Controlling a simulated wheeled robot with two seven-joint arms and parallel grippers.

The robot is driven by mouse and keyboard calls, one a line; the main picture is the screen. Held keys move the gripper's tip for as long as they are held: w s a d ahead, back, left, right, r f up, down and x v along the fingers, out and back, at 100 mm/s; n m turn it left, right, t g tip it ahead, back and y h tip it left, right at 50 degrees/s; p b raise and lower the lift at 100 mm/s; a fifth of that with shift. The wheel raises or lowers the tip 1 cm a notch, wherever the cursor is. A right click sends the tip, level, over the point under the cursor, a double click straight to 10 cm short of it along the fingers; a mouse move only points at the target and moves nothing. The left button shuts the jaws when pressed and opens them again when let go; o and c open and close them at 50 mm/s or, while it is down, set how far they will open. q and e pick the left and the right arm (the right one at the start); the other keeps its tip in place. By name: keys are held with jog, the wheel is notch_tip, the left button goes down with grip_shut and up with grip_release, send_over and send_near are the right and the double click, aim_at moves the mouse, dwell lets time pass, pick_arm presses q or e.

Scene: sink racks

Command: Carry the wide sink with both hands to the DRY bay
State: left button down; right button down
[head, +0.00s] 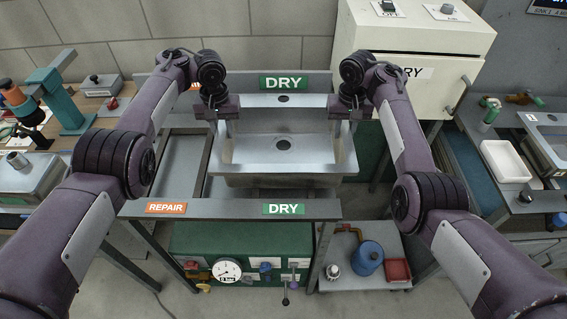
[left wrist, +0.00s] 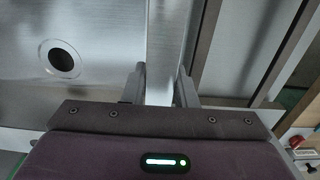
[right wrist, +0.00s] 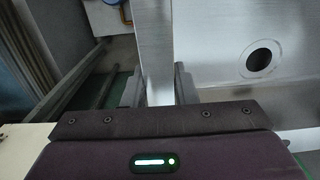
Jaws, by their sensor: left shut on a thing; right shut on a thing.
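The wide sink (head: 325,150) is a bare metal basin with a drain hole in its floor and another hole in its back ledge. In the head view it sits level between the front rail and the back rail of the rack, in line with the green DRY signs (head: 284,209). I cannot tell whether it rests on the rails. My left gripper (head: 222,118) is shut on its left rim, and the left wrist view shows the wall (left wrist: 163,50) between the fingers. My right gripper (head: 345,115) is shut on its right rim, the wall (right wrist: 153,50) between its fingers.
The REPAIR bay, with an orange sign (head: 166,208), is open to the left. A cream DRY cabinet (head: 412,70) stands behind right. A green unit with a gauge (head: 228,270) and a low shelf with a blue canister (head: 367,258) are below. Benches flank both sides.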

pick_arm(q)
jog(key=c, duration=1.6)
grip_release()
jog(key=shift+f, duration=0.2)
pick_arm(e)
jog(key=c, duration=1.6)
grip_release()
jog(key=shift+f, duration=0.2)
pick_arm(q)
jog(key=o, duration=0.4)
jog(key=shift+s+r, duration=0.1)
pick_arm(e)
jog(key=o, duration=0.4)
jog(key=shift+s+r, duration=0.1)
pick_arm(q)
jog(key=shift+o, duration=0.2)
pick_arm(e)
jog(key=shift+o, duration=0.2)
pick_arm(q)
jog(key=shift+r, duration=0.2)
pick_arm(e)
jog(key=shift+r, duration=0.15)
notch_tip(320, 180, up, 7)
jog(key=shift+r, duration=0.1)
pick_arm(q)
notch_tip(320, 180, up, 12)
jog(key=shift+f, duration=0.25)
